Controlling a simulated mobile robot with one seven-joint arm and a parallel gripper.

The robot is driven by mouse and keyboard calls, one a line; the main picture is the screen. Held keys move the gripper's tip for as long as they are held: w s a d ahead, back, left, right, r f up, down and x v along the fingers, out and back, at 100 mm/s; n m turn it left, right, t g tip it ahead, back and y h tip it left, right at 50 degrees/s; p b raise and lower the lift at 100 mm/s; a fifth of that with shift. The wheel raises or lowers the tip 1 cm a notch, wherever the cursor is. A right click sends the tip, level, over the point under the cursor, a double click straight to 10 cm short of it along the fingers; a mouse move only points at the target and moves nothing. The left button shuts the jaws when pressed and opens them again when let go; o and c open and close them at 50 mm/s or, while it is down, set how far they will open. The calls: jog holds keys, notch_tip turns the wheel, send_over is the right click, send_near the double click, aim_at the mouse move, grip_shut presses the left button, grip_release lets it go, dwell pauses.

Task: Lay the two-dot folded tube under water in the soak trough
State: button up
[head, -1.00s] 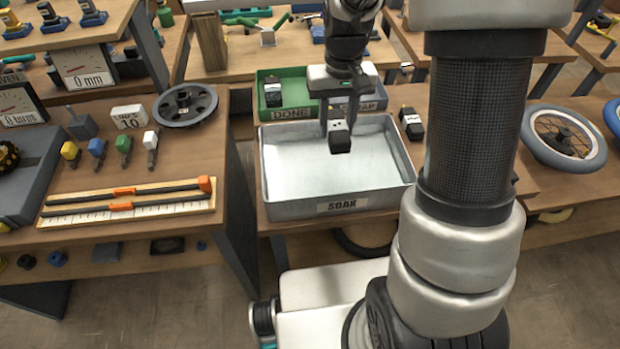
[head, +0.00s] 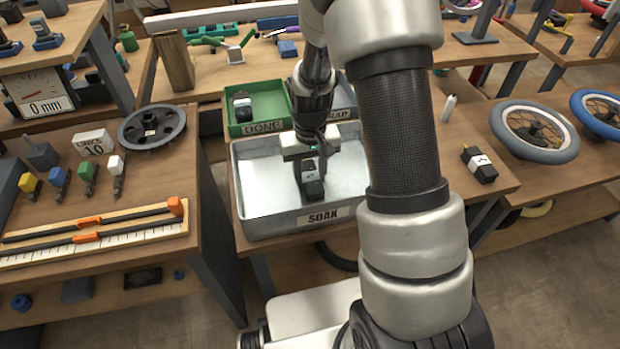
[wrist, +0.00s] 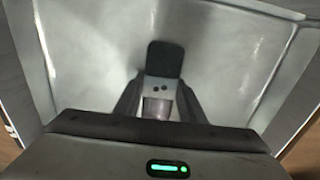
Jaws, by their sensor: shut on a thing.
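My gripper (head: 311,168) is shut on a folded black tube with a white band (head: 312,188), over the front middle of the soak trough (head: 252,200). In the wrist view the tube (wrist: 164,60) sits between my gripper's fingers (wrist: 157,103), and two dark dots show on its pale band. The trough's grey floor (wrist: 100,50) lies beneath it. I cannot tell whether the tube touches the floor or is under the water surface. The trough is a metal tray with a SOAK label on its front wall.
A green DONE bin (head: 236,128) with a banded tube (head: 242,108) stands behind the trough. The SCRAP bin (head: 345,105) is partly hidden by my arm. Another banded tube (head: 479,165) lies on the table at right. A ruler board (head: 95,231) lies on the left bench.

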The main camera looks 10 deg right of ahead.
jog(key=shift+f, duration=0.15)
jog(key=o, duration=1.1)
jog(key=shift+r, duration=0.2)
